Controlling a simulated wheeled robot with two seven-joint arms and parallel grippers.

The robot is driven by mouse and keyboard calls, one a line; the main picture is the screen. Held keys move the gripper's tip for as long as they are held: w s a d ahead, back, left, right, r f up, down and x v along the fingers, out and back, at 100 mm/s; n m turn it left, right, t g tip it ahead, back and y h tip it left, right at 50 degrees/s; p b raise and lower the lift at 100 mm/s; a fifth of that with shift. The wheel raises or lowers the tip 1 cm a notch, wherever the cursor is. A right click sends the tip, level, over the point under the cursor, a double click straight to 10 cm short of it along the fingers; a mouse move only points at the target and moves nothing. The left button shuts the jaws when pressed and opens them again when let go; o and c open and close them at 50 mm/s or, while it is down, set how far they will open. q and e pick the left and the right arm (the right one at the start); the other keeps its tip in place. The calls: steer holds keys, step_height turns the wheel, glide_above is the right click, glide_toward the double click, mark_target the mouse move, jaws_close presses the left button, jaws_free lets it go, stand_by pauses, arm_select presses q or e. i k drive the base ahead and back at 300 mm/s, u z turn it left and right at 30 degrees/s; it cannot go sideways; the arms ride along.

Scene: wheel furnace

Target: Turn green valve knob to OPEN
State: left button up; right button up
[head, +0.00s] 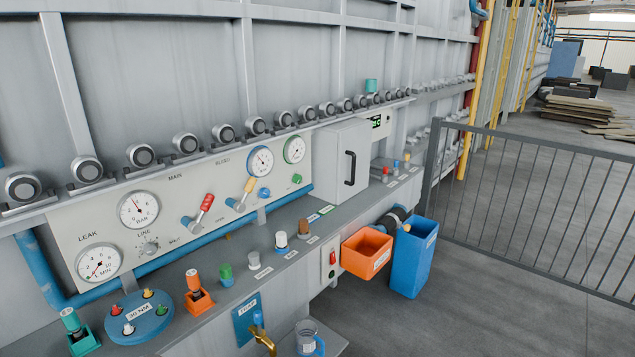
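A small green knob (297,178) sits on the light grey gauge panel (110,222), below the green-rimmed gauge (294,150) at the panel's right end. It is too small to read its setting or any OPEN mark beside it. A blue knob (264,192) is to its left, below the blue-rimmed gauge (260,161). A red-handled valve (205,205) and a yellow-handled valve (248,187) are further left, both handles tilted up. Neither of my grippers shows in the head view, and nothing touches the green knob.
The shelf below the panel holds several small items, including a green-capped one (226,270) and an orange-capped one (193,282). A grey box with a black handle (350,168) stands right of the panel. An orange bin (366,253) and blue bin (413,258) hang below. A grey railing (540,190) is at right.

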mark_target(296, 177)
steer(key=z, duration=0.9)
steer(key=i, duration=0.85)
steer(key=z, duration=0.35)
steer(key=i, duration=1.1)
steer(key=u, duration=0.85)
